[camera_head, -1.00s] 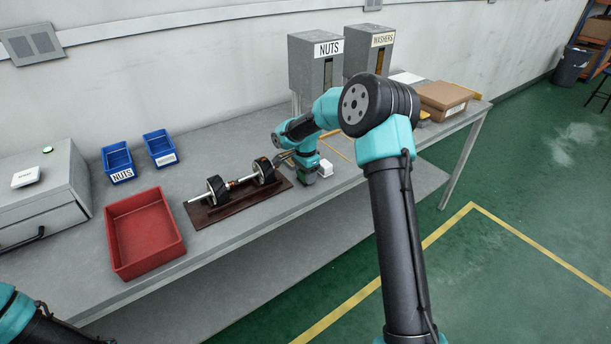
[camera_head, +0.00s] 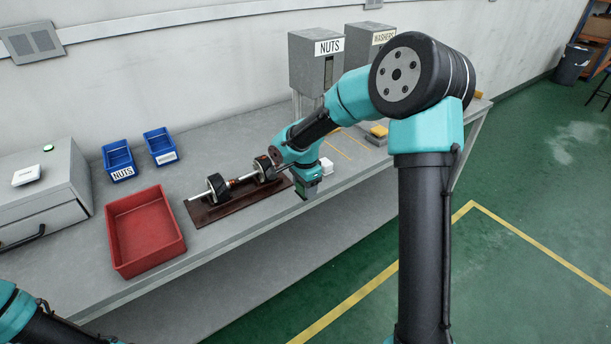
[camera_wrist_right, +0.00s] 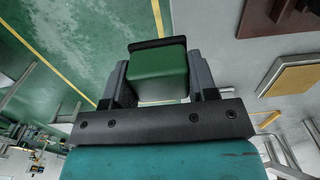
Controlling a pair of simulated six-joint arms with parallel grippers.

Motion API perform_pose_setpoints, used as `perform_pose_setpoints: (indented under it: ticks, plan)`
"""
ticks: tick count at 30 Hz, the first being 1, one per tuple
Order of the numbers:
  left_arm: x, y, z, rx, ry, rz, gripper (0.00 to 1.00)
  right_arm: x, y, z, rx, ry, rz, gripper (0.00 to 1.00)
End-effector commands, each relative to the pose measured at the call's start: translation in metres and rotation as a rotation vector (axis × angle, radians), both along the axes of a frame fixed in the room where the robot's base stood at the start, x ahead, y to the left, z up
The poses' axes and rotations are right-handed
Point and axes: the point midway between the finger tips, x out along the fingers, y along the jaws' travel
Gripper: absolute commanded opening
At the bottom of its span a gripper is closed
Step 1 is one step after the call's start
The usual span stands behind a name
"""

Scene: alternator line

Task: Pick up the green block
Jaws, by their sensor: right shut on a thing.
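The green block (camera_wrist_right: 158,75) shows in the right wrist view, between the two dark fingers of my right gripper (camera_wrist_right: 158,85). The fingers are shut on its sides, and green floor shows beyond it. In the head view my right gripper (camera_head: 306,191) points down near the table's front edge, beside the rotor board. I cannot make out the block clearly there. My left arm shows only in the lower left corner of the head view, and its gripper is out of view.
A rotor shaft (camera_head: 240,182) lies on a brown board (camera_head: 213,215). A red bin (camera_head: 122,268) stands left of it, with two blue bins behind. The NUTS dispenser (camera_head: 304,58) stands at the back.

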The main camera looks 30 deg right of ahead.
Motion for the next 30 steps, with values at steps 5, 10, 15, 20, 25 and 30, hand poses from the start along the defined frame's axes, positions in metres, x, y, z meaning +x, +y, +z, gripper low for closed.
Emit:
perform_pose_setpoints:
  ticks: [5, 10, 15, 20, 25, 30]
  plan:
    - [0.0, 0.0, 0.0, 0.0, 0.0, 0.0, 0.43, -0.024, 0.015, 0.003, -0.001, 0.0, 0.003, 0.29]
    - [0.0, 0.0, 0.0, 0.0, 0.0, 0.0, 0.43, -0.033, 0.02, 0.004, 0.0, -0.001, 0.001, 0.29]
    - [0.0, 0.0, 0.0, 0.0, 0.0, 0.0, 0.43, -0.034, 0.021, 0.004, 0.0, -0.001, 0.0, 0.29]
    - [0.0, 0.0, 0.0, 0.0, 0.0, 0.0, 0.43, -0.034, 0.021, 0.004, 0.0, -0.001, 0.0, 0.29]
    - [0.0, 0.0, 0.0, 0.0, 0.0, 0.0, 0.43, -0.034, 0.021, 0.004, 0.0, 0.0, 0.0, 0.29]
    - [0.0, 0.0, 0.0, 0.0, 0.0, 0.0, 0.43, -0.034, 0.021, 0.004, 0.0, 0.0, 0.0, 0.36]
